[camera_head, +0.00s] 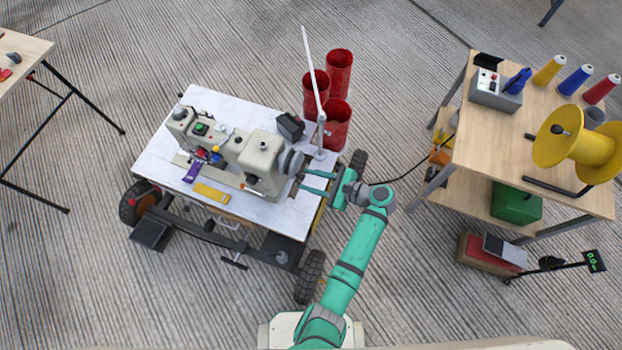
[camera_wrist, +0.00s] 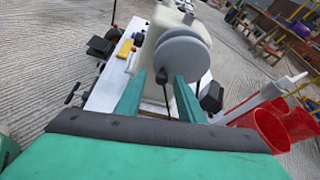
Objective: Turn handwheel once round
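A cream sewing machine (camera_head: 228,150) stands on a white-topped wheeled cart (camera_head: 160,150). Its grey handwheel (camera_head: 291,161) is at the machine's right end and also shows as a grey disc in the wrist view (camera_wrist: 184,52). A thin dark handle (camera_wrist: 163,78) sticks out from the wheel's lower face toward the wrist camera. My gripper (camera_head: 303,180) is at the wheel's lower right side. Its two green fingers stand apart in the wrist view (camera_wrist: 159,80), one on each side of the handle. I cannot tell whether either finger touches it.
Red cylindrical bins (camera_head: 338,122) stand behind the cart, near a white upright post (camera_head: 314,75). A small dark box (camera_head: 290,126) is close to the handwheel. A wooden workbench (camera_head: 490,140) with thread spools and a yellow reel (camera_head: 572,148) stands at right. Floor between cart and bench is mostly clear.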

